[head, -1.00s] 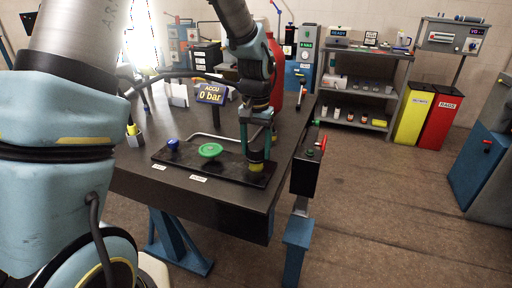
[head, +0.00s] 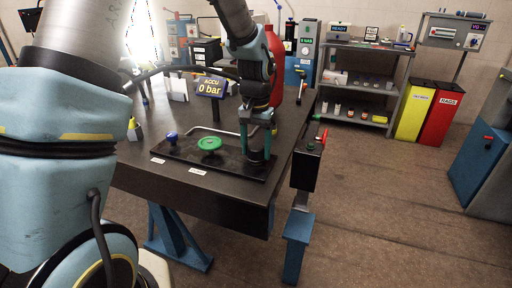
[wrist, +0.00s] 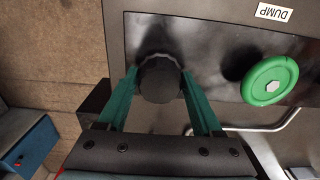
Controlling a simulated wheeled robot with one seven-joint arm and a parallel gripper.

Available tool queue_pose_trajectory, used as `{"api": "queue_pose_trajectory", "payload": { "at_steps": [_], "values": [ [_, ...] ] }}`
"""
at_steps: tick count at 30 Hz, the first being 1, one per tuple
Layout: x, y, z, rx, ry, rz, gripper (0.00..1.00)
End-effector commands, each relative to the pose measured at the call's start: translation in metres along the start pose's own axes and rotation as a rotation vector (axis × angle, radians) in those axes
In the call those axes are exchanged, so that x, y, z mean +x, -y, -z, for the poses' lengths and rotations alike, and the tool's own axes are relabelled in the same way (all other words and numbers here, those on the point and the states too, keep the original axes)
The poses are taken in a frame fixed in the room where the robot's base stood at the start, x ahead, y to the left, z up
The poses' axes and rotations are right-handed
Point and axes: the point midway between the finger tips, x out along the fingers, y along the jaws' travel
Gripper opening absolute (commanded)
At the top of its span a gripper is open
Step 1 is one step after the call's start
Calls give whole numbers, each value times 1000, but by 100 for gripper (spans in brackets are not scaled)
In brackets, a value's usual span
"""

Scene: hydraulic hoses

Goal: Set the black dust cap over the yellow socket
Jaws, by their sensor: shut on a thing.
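The black dust cap (wrist: 160,82) is a round, ribbed cap between the green fingers of my gripper (wrist: 160,76) in the wrist view. My gripper is shut on it. In the head view my gripper (head: 258,148) is low over the right end of the black panel, and the dark cap (head: 257,156) is at its fingertips. The cap is where the yellow socket stood in the earlier view. No yellow shows now, so the socket is hidden by the cap and fingers. I cannot tell how fully the cap is seated.
A green handwheel (head: 210,144) and a blue knob (head: 171,138) stand on the black panel (head: 225,162), left of my gripper. A bent metal rail (head: 205,128) runs behind. A box with a red lever (head: 308,165) is at the table's right edge. A red bottle (head: 273,65) stands behind.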

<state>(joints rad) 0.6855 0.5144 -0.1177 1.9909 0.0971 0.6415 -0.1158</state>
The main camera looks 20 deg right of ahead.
Motion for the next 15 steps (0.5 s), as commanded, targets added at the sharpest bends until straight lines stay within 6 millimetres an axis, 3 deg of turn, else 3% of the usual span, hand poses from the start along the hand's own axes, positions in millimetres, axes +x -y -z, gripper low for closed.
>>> {"api": "queue_pose_trajectory", "payload": {
  "at_steps": [12, 13, 15],
  "values": [
    [11, 0, 0, 0, 0, 0, 16],
    [10, 0, 0, 0, 0, 0, 70],
    [10, 0, 0, 0, 0, 0, 78]
  ]
}}
